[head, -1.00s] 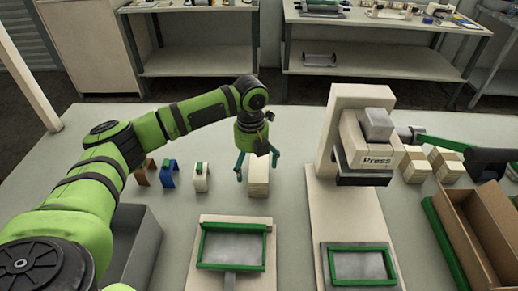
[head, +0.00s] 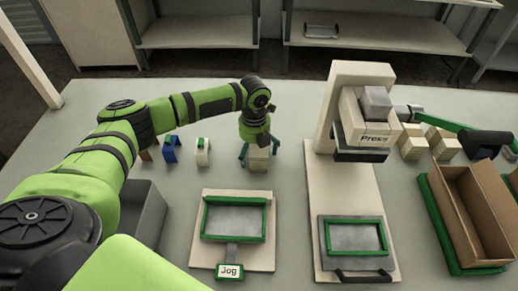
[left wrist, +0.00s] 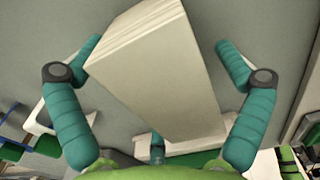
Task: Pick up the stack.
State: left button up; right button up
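The stack (head: 258,164) is a pale, cream block of thin sheets standing on the table, left of the press. In the left wrist view the stack (left wrist: 158,70) fills the middle, with layered edges on its upper left side. My left gripper (head: 258,151) is over the stack, pointing down, with its teal fingers on either side. In the left wrist view the left gripper (left wrist: 156,46) is open. A gap shows between the right finger and the stack; whether the left finger touches it I cannot tell. My right gripper is not in view.
The press (head: 359,125) stands right of the stack. The jog tray (head: 207,242) lies in front. A grey bin (head: 150,215) and an open carton (head: 472,214) flank the area.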

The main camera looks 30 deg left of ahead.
pick_arm(q)
jog(key=c, duration=1)
jog(key=shift+r, duration=0.1)
